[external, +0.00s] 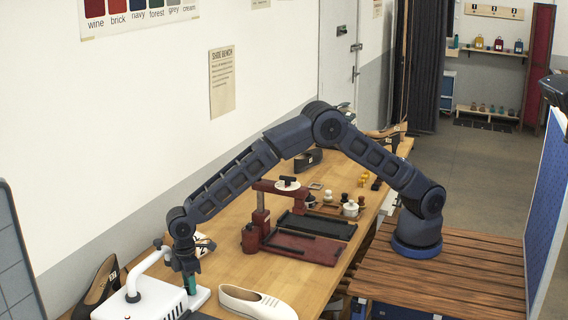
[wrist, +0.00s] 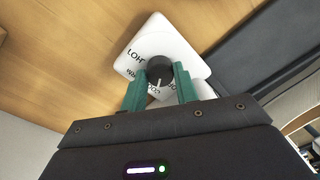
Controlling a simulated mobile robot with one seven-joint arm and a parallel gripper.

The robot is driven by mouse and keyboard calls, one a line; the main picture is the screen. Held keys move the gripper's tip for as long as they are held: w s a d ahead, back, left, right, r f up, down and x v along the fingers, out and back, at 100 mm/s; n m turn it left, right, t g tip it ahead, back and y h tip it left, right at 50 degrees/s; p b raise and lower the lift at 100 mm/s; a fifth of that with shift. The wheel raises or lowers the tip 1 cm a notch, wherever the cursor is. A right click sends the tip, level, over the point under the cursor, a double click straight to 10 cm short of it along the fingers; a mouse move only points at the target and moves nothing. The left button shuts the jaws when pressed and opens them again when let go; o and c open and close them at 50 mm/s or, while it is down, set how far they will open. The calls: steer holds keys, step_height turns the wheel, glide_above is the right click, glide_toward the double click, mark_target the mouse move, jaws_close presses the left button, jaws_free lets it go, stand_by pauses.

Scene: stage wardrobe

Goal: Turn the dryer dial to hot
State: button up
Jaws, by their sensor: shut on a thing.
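The dryer (external: 130,308) is a white unit with a curved handle at the near left end of the bench. In the wrist view its white panel (wrist: 183,50) carries partly hidden lettering. One word at upper left seems to read "hot", with another beginning "wa" below it. A round black dial (wrist: 160,68) sits on this panel, its pale pointer line towards the bottom of the picture. My gripper (wrist: 160,78) has its green fingers on either side of the dial, shut on it. In the external view my gripper (external: 190,284) points down at the dryer and hides the dial.
A white shoe (external: 255,303) lies right of the dryer and a black shoe (external: 96,288) lies left of it. A dark red press stand (external: 262,215) and a red tray (external: 310,246) stand farther along the bench (external: 212,262).

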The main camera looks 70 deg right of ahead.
steer(key=m, duration=0.5)
steer(key=shift+m, duration=0.3)
steer(key=m, duration=0.4)
steer(key=shift+t, duration=0.3)
steer(key=m, duration=0.5)
steer(key=shift+s+m, duration=0.1)
steer(key=shift+m, duration=0.3)
steer(key=m, duration=0.4)
steer(key=shift+m, duration=0.4)
steer(key=o, duration=1)
steer(key=shift+c, duration=0.2)
steer(key=shift+r, duration=0.1)
